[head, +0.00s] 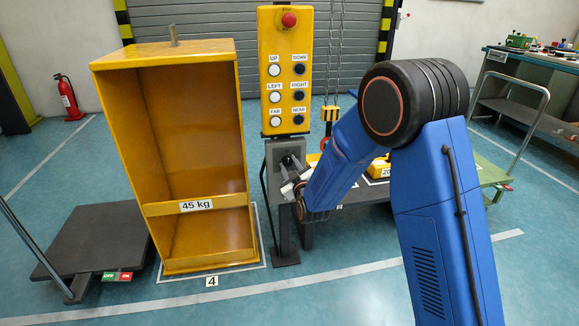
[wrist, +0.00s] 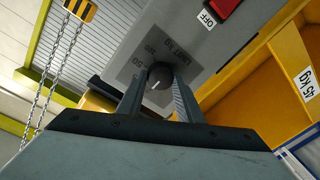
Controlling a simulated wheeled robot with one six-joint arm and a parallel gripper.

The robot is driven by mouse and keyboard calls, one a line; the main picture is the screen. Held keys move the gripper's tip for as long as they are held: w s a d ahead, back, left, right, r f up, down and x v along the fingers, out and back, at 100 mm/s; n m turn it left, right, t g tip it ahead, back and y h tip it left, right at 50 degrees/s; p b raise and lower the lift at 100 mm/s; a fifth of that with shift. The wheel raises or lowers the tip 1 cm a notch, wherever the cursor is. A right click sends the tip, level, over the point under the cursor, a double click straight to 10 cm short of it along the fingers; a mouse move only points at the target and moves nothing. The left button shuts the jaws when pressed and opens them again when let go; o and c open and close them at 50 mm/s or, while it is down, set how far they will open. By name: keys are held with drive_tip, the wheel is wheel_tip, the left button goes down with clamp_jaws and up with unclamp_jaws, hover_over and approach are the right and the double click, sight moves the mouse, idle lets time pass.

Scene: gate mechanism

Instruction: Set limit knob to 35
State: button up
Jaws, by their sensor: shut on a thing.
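The limit knob (wrist: 160,71) is a dark round knob on a grey dial plate (wrist: 135,72) marked "Limit kg" in the wrist view. My gripper (wrist: 160,88) has its two fingers closed around the knob, one on each side.
A red switch (wrist: 228,14) labelled OFF sits near the knob on the same box. The yellow button panel (head: 286,112) stands above. A yellow 45 kg crate (head: 160,208) is at left.

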drive_tip(key=m, duration=0.3)
drive_tip(key=shift+m+t, duration=0.3)
drive_tip(key=shift+m, duration=1.8)
drive_tip(key=o, duration=1)
drive_tip(key=shift+o, duration=0.2)
drive_tip(key=r+v, duration=0.1)
drive_tip(key=v, duration=1.6)
drive_tip(key=shift+s+f, duration=0.2)
drive_tip(key=shift+f, duration=0.25)
drive_tip(key=shift+d, duration=0.15)
